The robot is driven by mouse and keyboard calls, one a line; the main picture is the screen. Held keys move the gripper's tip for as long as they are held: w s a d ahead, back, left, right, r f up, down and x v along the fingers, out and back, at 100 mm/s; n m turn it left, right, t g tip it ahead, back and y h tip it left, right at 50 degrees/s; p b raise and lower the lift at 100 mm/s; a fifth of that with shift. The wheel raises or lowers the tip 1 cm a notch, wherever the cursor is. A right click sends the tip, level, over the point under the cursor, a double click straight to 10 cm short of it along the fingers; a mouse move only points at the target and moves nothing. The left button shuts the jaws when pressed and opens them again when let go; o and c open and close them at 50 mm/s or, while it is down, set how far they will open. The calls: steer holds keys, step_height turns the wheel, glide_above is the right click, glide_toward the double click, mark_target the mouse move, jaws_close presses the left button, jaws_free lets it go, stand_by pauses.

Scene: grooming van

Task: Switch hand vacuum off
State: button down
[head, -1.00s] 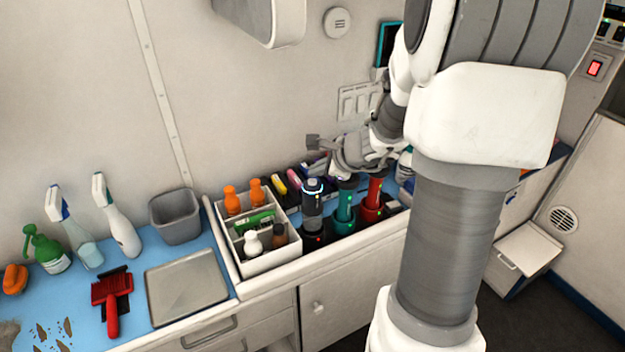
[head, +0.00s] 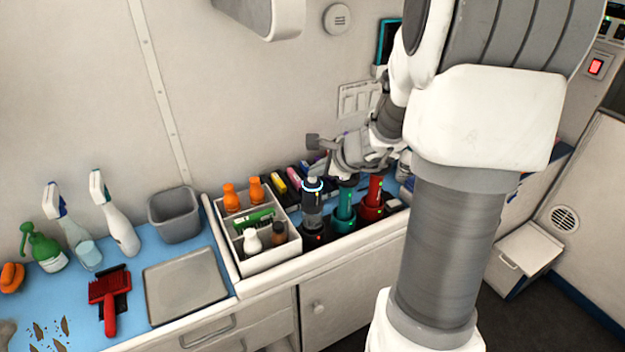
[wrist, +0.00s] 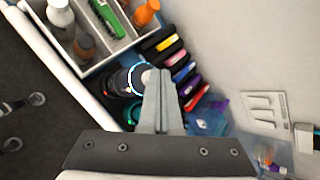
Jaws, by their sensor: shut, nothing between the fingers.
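The dark grey cylinder that looks like the hand vacuum (head: 311,208) stands upright in a black base on the counter, with a lit pale-blue ring at its top. In the wrist view the hand vacuum (wrist: 122,82) lies just left of my fingertips, and they cover part of its glowing ring. My gripper (head: 316,174) is shut and empty, with its tips at the top of the vacuum. In the wrist view my gripper (wrist: 160,82) points down past it. Whether the tips touch the vacuum I cannot tell.
A teal cylinder (head: 345,202) and a red cylinder (head: 374,192) stand in bases close on the right. A white divided caddy (head: 270,262) with bottles is close on the left. Several coloured-end items (wrist: 178,62) lie behind, near the wall. A grey tray (head: 185,287) is further left.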

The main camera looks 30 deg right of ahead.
steer(key=shift+f, duration=0.1)
stand_by(0.5)
steer(key=shift+r+p, duration=0.3)
steer(key=shift+r, duration=0.3)
step_height(320, 180, up, 6)
steer(key=p, duration=0.4)
steer(key=shift+p, duration=0.35)
